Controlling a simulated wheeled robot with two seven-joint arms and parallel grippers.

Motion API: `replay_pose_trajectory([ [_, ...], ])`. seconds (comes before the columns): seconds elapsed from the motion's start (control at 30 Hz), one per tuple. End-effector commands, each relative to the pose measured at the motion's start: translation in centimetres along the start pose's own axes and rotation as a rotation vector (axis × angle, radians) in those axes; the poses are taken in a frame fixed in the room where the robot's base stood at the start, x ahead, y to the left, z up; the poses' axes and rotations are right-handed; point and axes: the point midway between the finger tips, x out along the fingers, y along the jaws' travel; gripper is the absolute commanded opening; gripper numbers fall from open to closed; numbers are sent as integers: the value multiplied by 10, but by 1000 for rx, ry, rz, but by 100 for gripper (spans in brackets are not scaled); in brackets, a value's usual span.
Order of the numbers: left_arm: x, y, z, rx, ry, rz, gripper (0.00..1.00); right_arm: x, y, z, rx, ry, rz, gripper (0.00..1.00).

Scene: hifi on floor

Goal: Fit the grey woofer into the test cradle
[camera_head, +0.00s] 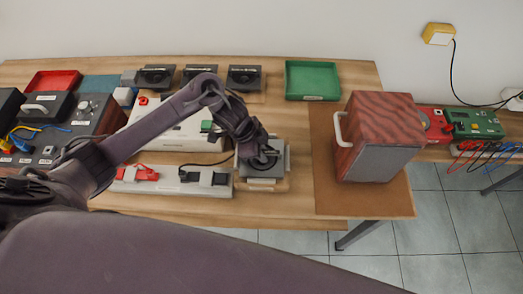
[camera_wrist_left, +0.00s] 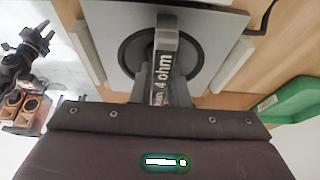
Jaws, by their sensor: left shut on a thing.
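The grey woofer (camera_head: 262,170) is a square grey plate with a round black cone. In the left wrist view the plate (camera_wrist_left: 222,20) and cone lie just beyond my fingers. My left gripper (camera_head: 262,160) points down over it, shut on its upright grey grip bar, which has a label ending in "4 ohm" (camera_wrist_left: 162,80). The test cradle (camera_head: 266,185) is a pale wooden base under the woofer. Its light side rails flank the plate in the left wrist view (camera_wrist_left: 229,68). My gripper hides part of the woofer, and I cannot tell whether the plate is fully down.
Several testers and connectors (camera_head: 207,178) stand left of the cradle. Dark drivers (camera_head: 245,78) line the back, beside a green tray (camera_head: 313,82). A striped speaker cabinet (camera_head: 377,138) stands right on a brown mat (camera_head: 325,185). A bare table strip lies between cradle and mat.

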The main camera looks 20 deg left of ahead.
Motion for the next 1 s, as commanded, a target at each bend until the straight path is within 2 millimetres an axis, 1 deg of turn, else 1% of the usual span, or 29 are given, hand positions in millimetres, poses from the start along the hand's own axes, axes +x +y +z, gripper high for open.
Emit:
replay_pose_trajectory([
  [0.07, -2, -1, -2, 1, 4, -3, 0, 0, 0, 0, 0, 0, 0, 36],
  [0.1, -2, -1, -2, 1, 4, -3, 16, 0, 0, 0, 0, 0, 0, 36],
  [0.2, -1, -1, -2, 1, 3, -3, 29, 0, 0, 0, 0, 0, 1, 36],
  [0.3, -1, -1, -1, 1, 2, -2, 40, 0, 1, 0, 0, 0, 1, 36],
  [0.53, 1, 1, 1, -1, -3, 2, 40, 0, 2, 0, -1, 0, 2, 36],
  [0.63, -4, 0, 1, 1, -1, 0, 40, 0, 2, 0, -1, 0, 2, 36],
  [0.77, -23, -1, 0, 2, 0, -4, 40, 1, 2, 0, -1, 0, 2, 36],
  [0.9, -49, -2, 0, 3, 1, -5, 40, 2, 2, 0, -1, 0, 2, 36],
  [1.0, -64, -1, 0, 2, 1, -4, 40, 1, 2, 0, -1, 0, 2, 36],
])
